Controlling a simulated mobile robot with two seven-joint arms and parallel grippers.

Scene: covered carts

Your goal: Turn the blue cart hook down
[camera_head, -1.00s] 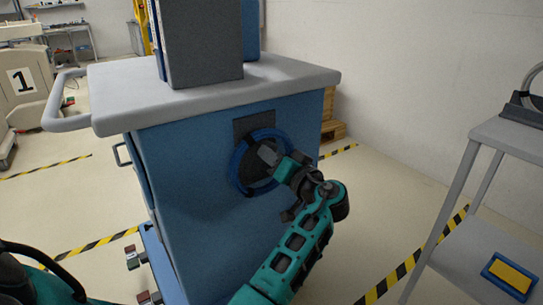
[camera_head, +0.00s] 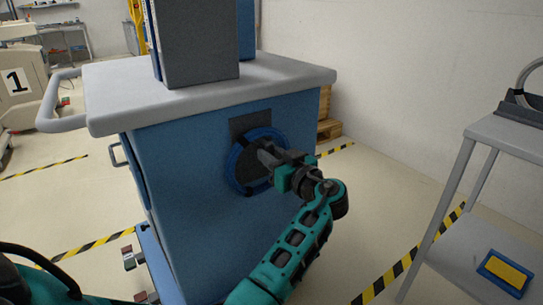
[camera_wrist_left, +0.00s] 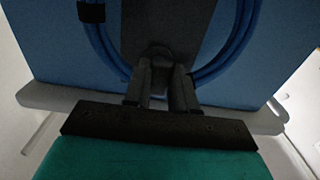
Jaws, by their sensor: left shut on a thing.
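The blue cart (camera_head: 195,205) stands in the middle of the head view. Its near side face carries a dark plate (camera_head: 250,122) with a coil of blue hose (camera_head: 236,172) around it. My left gripper (camera_head: 264,148) reaches the plate inside the coil. In the left wrist view, its two fingers (camera_wrist_left: 160,88) are shut on a small dark hook (camera_wrist_left: 159,53) in front of the plate. The hook's tip is mostly hidden, and I cannot tell which way it points. The blue hose (camera_wrist_left: 228,55) passes on both sides of the fingers. My right gripper is not in view.
A grey box (camera_head: 197,45) stands on the cart's grey top (camera_head: 115,97). A grey shelf stand (camera_head: 500,135) with a yellow-and-blue item (camera_head: 505,270) is at the right. Open floor with striped tape (camera_head: 400,270) lies between it and the cart.

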